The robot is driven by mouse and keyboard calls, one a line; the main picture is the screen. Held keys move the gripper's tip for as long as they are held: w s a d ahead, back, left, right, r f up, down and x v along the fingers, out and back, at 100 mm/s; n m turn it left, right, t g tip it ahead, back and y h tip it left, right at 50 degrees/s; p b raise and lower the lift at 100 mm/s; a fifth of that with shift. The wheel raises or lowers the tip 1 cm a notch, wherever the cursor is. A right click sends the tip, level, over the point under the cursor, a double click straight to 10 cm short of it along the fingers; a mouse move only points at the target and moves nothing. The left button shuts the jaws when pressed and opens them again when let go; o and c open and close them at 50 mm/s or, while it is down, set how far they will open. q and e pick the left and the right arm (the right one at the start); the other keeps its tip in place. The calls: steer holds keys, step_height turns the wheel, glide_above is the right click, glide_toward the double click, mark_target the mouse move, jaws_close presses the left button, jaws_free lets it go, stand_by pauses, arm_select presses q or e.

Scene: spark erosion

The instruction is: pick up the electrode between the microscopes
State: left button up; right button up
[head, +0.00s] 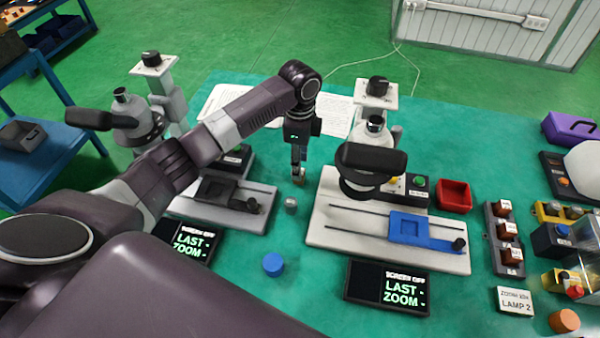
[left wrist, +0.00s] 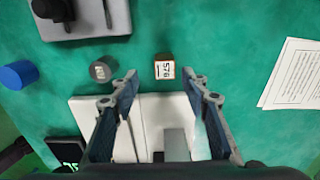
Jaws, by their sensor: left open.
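A small copper-edged block with a white number label, the electrode (left wrist: 164,67), stands on the green table between the two microscopes. In the head view it is mostly hidden by my left gripper (head: 298,172). The left microscope (head: 140,120) and the right microscope (head: 372,150) stand on either side. In the left wrist view my left gripper (left wrist: 160,78) is open, its fingertips on either side of the electrode in the picture, with green gaps at both sides. I cannot tell how far above it the tips are. My right gripper is not in view.
A grey cylinder (head: 291,204) stands close to the electrode, and a blue cylinder (head: 273,264) stands nearer the front. Two screens (head: 388,287) lie in front of the microscopes. Paper sheets (head: 335,115) lie behind. A red tray (head: 454,195) and electrode rack (head: 505,238) are at right.

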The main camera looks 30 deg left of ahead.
arm_select(q)
steer(key=f, duration=0.3)
steer(key=f+p, duration=0.1)
steer(key=f, duration=0.1)
steer(key=shift+w+a+f, duration=0.15)
steer(key=shift+w+a, duration=0.1)
steer(key=shift+w, duration=0.1)
steer(key=shift+c, duration=0.3)
jaws_close()
